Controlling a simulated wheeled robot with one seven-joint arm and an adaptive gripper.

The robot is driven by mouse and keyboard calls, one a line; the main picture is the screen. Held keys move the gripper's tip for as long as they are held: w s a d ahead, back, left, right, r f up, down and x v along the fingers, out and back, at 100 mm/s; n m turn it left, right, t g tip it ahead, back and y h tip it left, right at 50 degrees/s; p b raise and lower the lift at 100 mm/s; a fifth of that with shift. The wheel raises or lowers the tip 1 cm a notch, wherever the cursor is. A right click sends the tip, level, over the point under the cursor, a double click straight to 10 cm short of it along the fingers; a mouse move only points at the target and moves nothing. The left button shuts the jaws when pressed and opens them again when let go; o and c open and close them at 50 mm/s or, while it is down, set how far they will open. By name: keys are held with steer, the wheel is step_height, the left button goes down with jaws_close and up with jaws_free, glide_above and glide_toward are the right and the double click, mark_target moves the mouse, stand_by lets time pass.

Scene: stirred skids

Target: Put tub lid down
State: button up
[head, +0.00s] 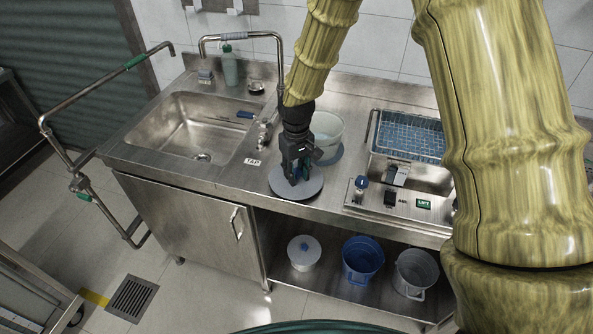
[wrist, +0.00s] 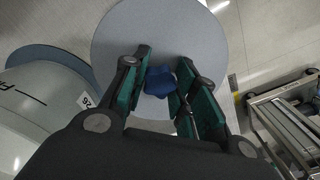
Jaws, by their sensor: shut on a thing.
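The tub lid (head: 283,188) is a flat grey-blue disc with a blue knob (wrist: 160,82). My gripper (head: 297,174) is shut on the knob, with its fingers on either side of it in the wrist view (wrist: 162,95). The lid (wrist: 125,35) looks roughly level near the counter's front edge; I cannot tell whether it touches the counter. The open whitish tub (head: 330,126) stands just behind my gripper on a blue round mat (head: 334,158). In the wrist view the tub (wrist: 50,115) is at the left, apart from the lid.
The steel sink (head: 185,125) lies left of the lid, with a tap and a TAP label (head: 252,161). A blue wire basket (head: 410,135) and a panel with a green button (head: 423,204) are at the right. Buckets (head: 362,258) stand on the lower shelf.

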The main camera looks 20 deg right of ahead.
mark_target(296, 171)
steer(key=shift+f, duration=0.15)
steer(key=o, duration=1)
steer(key=shift+r+b, duration=1.05)
steer(key=shift+r, duration=5.15)
